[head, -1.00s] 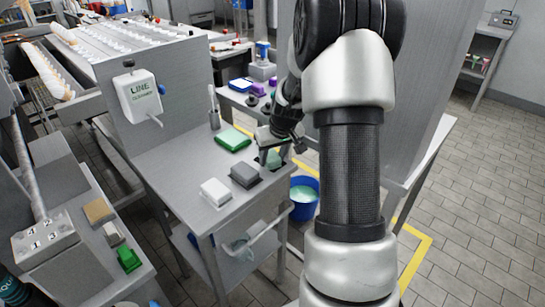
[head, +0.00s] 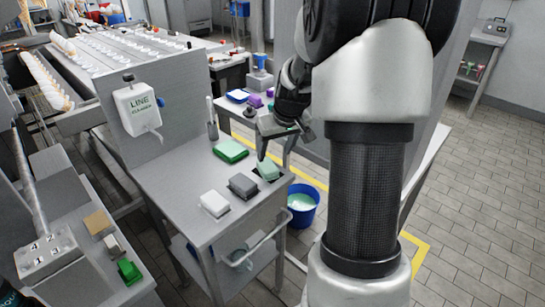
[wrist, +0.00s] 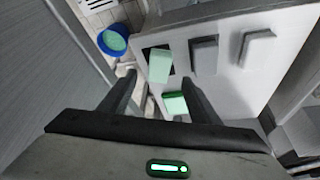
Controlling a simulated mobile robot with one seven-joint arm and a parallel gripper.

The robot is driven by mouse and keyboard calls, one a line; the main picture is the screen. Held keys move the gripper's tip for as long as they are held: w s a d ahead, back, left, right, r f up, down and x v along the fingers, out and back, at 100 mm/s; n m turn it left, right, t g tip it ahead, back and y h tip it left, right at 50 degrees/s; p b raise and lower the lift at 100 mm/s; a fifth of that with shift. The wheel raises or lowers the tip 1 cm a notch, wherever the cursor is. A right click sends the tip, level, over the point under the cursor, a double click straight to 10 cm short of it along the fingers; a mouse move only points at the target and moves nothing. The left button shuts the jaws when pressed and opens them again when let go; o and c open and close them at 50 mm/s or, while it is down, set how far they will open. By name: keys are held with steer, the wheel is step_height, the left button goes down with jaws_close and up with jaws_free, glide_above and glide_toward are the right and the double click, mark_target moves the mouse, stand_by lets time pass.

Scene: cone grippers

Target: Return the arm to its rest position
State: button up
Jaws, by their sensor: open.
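My gripper (head: 285,143) is open and empty, above the right side of the grey metal cart (head: 178,168) in the head view. Its fingers also show open in the wrist view (wrist: 158,88). My arm reaches down from the upper right of the head view. Below the gripper, a pale green block (head: 268,170) sits on a dark patch of the cart top. It shows in the wrist view too (wrist: 160,66). The gripper appears clear of it.
A grey block (head: 242,186), a white block (head: 214,203) and a bright green pad (head: 230,151) lie on the cart. A blue bucket (head: 302,208) stands on the floor beside it. A panel holds a LINE dispenser (head: 137,108). Tiled floor at right is open.

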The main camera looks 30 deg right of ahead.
steer(key=shift+v, duration=1)
steer(key=s+a+r, duration=0.8)
steer(key=s+a, duration=0.1)
steer(key=a, duration=0.1)
steer(key=s+a+r, duration=0.2)
steer(key=s+a, duration=0.2)
steer(key=s, duration=0.4)
steer(key=s+a+r, duration=0.1)
steer(key=s+a, duration=0.2)
steer(key=s, duration=0.5)
step_height(320, 180, up, 19)
steer(key=t+p, duration=0.1)
steer(key=p, duration=1.8)
steer(key=shift+a, duration=0.35)
steer(key=shift+r, duration=0.1)
